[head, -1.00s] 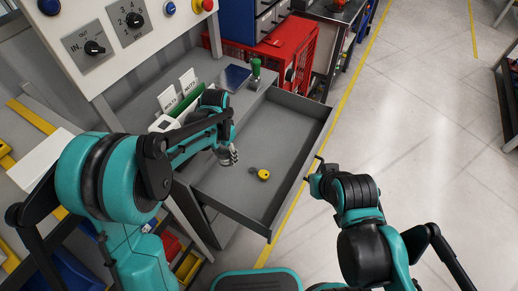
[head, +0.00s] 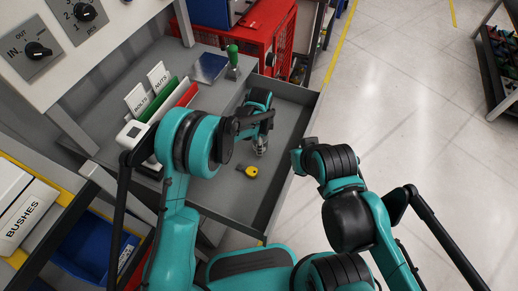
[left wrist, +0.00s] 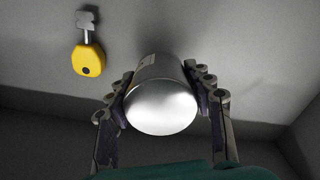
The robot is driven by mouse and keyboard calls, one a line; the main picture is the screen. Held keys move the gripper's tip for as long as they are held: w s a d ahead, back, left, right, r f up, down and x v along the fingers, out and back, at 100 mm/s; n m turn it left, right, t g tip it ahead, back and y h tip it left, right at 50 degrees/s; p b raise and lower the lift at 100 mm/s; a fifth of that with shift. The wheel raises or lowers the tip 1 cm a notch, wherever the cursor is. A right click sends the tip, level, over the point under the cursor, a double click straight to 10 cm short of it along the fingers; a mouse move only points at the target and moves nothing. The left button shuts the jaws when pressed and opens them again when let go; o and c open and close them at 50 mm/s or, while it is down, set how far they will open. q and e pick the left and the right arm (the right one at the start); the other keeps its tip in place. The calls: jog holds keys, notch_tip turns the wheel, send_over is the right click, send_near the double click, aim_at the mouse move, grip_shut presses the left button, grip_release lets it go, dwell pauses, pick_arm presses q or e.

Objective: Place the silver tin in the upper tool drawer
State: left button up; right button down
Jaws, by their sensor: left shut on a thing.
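The silver tin (left wrist: 162,105) is a shiny cylinder between the two fingers of my left gripper (left wrist: 163,108) in the left wrist view. The gripper is shut on it. In the head view my left gripper (head: 261,150) reaches down into the open grey drawer (head: 225,187), and the tin is mostly hidden there. The tin is inside or just over the drawer; whether it touches the floor I cannot tell. My right gripper (head: 297,160) is at the drawer's front edge; its fingers are too hidden to judge.
A yellow key-like item (head: 250,171) lies on the drawer floor close to the left gripper; it also shows in the left wrist view (left wrist: 88,58). Above are label cards, a green-handled stamp (head: 232,55) and a dark plate (head: 209,67). A red crate (head: 262,45) stands behind.

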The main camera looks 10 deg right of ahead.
pick_arm(q)
notch_tip(320, 180, down, 3)
jog(key=shift+r+b, duration=0.15)
jog(key=shift+b, duration=0.3)
jog(key=shift+f, duration=0.3)
jog(key=shift+f, duration=0.15)
jog(key=o, duration=1.3)
